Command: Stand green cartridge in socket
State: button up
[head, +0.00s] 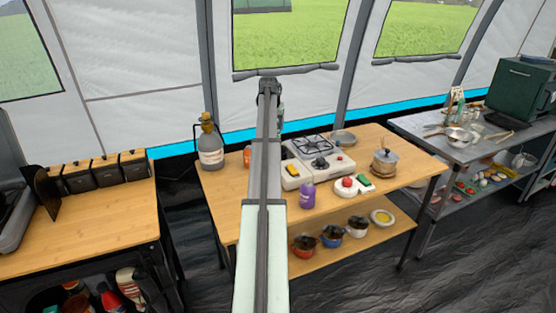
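A small green item with a white part (364,183) lies on the wooden table, right of a round white piece with a red top (346,187). It may be the green cartridge, but it is too small to be sure. I cannot pick out the socket with certainty. My arm rises through the middle of the head view to a dark joint near the window, and it hides a strip of the table. My gripper's fingers cannot be made out; they are not visible past the arm.
The wooden table (222,188) also holds a camp stove (318,160), a purple bottle (308,195), a lidded pot (384,162), a grey jug (210,147) and an orange item (247,157). Small pots stand on its lower shelf. A metal table (415,124) stands at right.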

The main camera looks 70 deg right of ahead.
jog(key=shift+d+r+m+g, duration=0.15)
jog(key=shift+d+m, duration=0.2)
jog(key=shift+d, duration=0.1)
jog(key=shift+d+r+m+g, duration=0.1)
jog(key=shift+d+m+g, duration=0.05)
jog(key=shift+d+m, duration=0.25)
jog(key=shift+s+d+r+m, duration=0.1)
jog(key=shift+s+d+m, duration=0.15)
jog(key=shift+m, duration=0.3)
jog(key=shift+s+a+m+g, duration=0.1)
jog(key=shift+s+m+g, duration=0.15)
jog(key=shift+m+g, duration=0.55)
jog(key=shift+s+a+f+m, duration=0.1)
jog(key=shift+f+m, duration=0.1)
jog(key=shift+m, duration=0.6)
jog(key=shift+f, duration=4.85)
jog(key=shift+f, duration=0.15)
jog(key=o, duration=1.3)
